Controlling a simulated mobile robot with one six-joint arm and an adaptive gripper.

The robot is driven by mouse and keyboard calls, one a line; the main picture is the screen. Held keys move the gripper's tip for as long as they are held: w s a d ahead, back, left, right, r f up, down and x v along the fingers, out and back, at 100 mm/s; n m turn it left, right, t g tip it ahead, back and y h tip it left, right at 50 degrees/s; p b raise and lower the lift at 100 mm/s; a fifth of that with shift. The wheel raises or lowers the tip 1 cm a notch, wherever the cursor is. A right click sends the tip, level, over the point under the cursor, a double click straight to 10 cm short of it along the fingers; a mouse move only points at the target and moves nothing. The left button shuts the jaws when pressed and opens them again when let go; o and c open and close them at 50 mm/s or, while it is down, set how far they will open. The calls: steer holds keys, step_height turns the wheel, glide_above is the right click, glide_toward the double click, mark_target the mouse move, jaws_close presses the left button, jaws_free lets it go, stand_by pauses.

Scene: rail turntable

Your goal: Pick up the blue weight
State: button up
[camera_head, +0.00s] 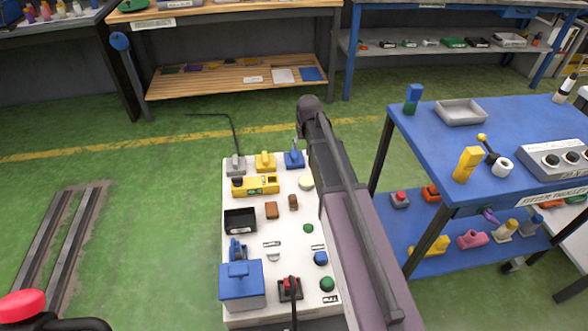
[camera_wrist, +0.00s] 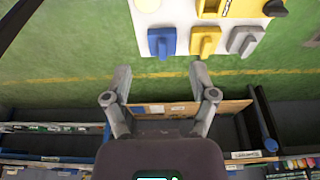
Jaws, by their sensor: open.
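A blue block-like piece with a raised top, which looks like the blue weight (camera_head: 294,159), stands at the far edge of a white board (camera_head: 262,187). Beside it are a similar yellow piece (camera_head: 265,161) and a grey one (camera_head: 236,165). In the wrist view the blue weight (camera_wrist: 162,42) lies just beyond my open gripper (camera_wrist: 161,74), roughly centred between the fingertips. Nothing is between the fingers. The yellow piece (camera_wrist: 205,42) is close to one fingertip. In the head view my arm hides most of the gripper.
The board carries a black tray (camera_head: 240,221), a large blue box (camera_head: 241,285), a yellow part (camera_head: 255,186) and several small pieces. A blue table (camera_head: 430,130) stands to the right. Rails (camera_head: 60,240) lie on the left.

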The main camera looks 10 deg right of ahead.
steer(key=w+f+t+b, duration=0.2)
steer(key=w+f+b, duration=0.9)
steer(key=w, duration=0.5)
steer(key=shift+w+f, duration=0.15)
steer(key=shift+f, duration=0.3)
steer(key=shift+f+b, duration=0.15)
steer(key=shift+b, duration=0.15)
steer(key=b, duration=0.7)
glide_above(295, 153)
steer(key=s, duration=0.2)
step_height(295, 153, down, 7)
steer(key=shift+s+a+r, duration=0.15)
steer(key=shift+r, duration=0.05)
steer(key=shift+w+f+b, duration=0.25)
steer(key=shift+f+b, duration=0.1)
steer(key=shift+f, duration=0.2)
steer(key=shift+b+x, duration=2.35)
steer(key=shift+x, duration=0.25)
steer(key=shift+w, duration=0.1)
steer(key=shift+r, duration=0.1)
jaws_close()
